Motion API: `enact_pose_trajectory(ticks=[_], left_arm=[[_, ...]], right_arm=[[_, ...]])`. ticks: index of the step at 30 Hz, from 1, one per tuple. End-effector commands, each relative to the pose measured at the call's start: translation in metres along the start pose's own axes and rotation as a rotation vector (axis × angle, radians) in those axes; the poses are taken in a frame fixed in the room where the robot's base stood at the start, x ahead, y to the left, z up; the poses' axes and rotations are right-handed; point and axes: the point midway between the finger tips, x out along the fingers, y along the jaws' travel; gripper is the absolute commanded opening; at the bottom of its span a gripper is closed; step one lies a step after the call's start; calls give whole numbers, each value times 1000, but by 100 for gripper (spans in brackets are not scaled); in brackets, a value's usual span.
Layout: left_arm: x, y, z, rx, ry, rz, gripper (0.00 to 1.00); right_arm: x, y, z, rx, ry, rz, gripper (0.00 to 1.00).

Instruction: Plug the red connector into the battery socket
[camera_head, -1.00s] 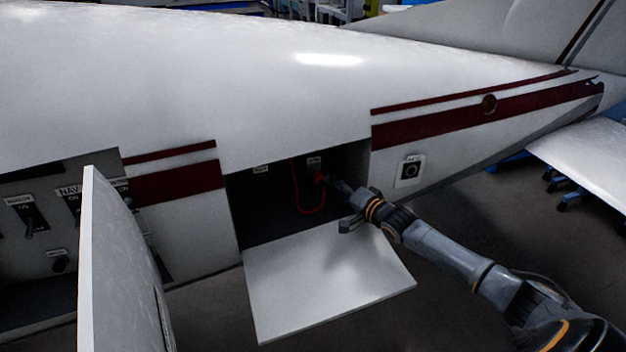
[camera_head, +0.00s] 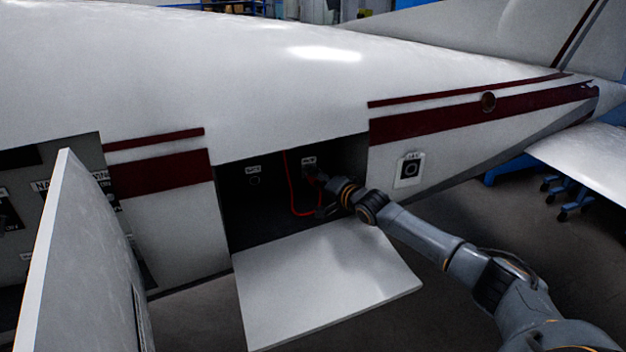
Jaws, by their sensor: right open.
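The red cable (camera_head: 291,190) hangs in a loop inside the open bay in the white fuselage. Its red connector does not show clearly; the fingers of my right gripper (camera_head: 318,194) cover the area at the cable's end. That gripper reaches into the bay from the right with its fingers spread open. Two small labelled spots show on the dark back wall: a left socket (camera_head: 254,181) and a right one (camera_head: 308,170) just above my upper finger. The labels are too small to read surely, and I cannot tell whether the connector is seated. My left gripper is not in view.
The bay's white door (camera_head: 325,290) lies folded down below my right arm. Another raised white panel (camera_head: 85,260) stands at the left, before a switch panel (camera_head: 15,215). A separate outlet (camera_head: 410,170) is on the fuselage right of the bay.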

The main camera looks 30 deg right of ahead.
Motion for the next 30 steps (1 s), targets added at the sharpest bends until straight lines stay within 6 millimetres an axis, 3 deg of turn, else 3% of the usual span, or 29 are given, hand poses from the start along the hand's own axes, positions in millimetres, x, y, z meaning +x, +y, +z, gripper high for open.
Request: enact_pose_trajectory(ticks=[23, 30], left_arm=[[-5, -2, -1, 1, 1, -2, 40], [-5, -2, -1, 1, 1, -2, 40]], right_arm=[[0, 0, 0, 1, 0, -1, 57], [0, 0, 0, 0, 0, -1, 12]])
